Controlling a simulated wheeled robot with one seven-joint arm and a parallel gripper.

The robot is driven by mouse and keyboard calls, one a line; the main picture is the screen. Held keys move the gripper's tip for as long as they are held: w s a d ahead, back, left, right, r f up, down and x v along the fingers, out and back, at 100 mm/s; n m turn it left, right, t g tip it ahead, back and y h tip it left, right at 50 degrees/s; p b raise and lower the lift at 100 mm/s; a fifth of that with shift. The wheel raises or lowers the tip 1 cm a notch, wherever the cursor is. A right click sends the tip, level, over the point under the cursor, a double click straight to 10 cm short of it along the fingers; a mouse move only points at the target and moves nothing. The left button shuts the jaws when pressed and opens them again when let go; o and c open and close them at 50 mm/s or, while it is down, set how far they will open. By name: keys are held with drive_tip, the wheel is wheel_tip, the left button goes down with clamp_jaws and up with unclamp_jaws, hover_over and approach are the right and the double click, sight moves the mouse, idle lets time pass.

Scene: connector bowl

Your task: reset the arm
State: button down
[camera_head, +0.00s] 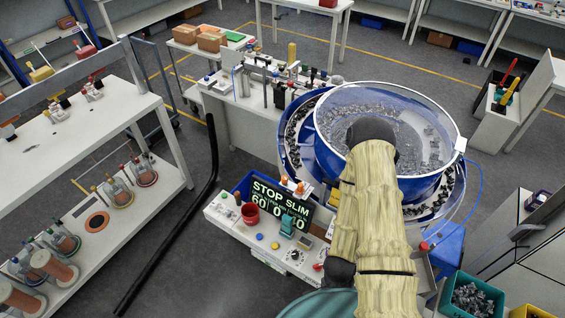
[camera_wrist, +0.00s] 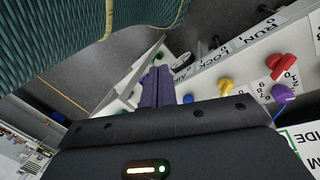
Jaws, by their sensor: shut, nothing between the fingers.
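My gripper (camera_wrist: 157,88) shows in the wrist view as two purple fingers, shut together with nothing between them. They appear in front of the pale control panel (camera_wrist: 211,84), with its coloured knobs to their right. I cannot tell whether they touch anything. In the head view my sleeved arm stretches from the bottom edge up across the right side of the console and over part of the bowl feeder. I cannot make out the gripper there.
The blue-rimmed bowl feeder (camera_head: 325,146), full of small parts, stands beyond the console. The console display (camera_head: 281,203) reads STOP SLIM. A teal bin (camera_head: 447,304) is at lower right. Open floor lies left of the console.

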drive_tip(key=w+a+r+n+t+y+b, duration=0.1)
drive_tip(key=w+r+n+t+b, duration=0.35)
drive_tip(key=w, duration=0.75)
wheel_tip(320, 180, up, 16)
drive_tip(key=n+b, duration=0.8)
drive_tip(key=shift+d+b, duration=0.15)
drive_tip(key=shift+b, duration=0.2)
drive_tip(key=shift+s+t, duration=0.1)
drive_tip(key=shift+t, duration=0.15)
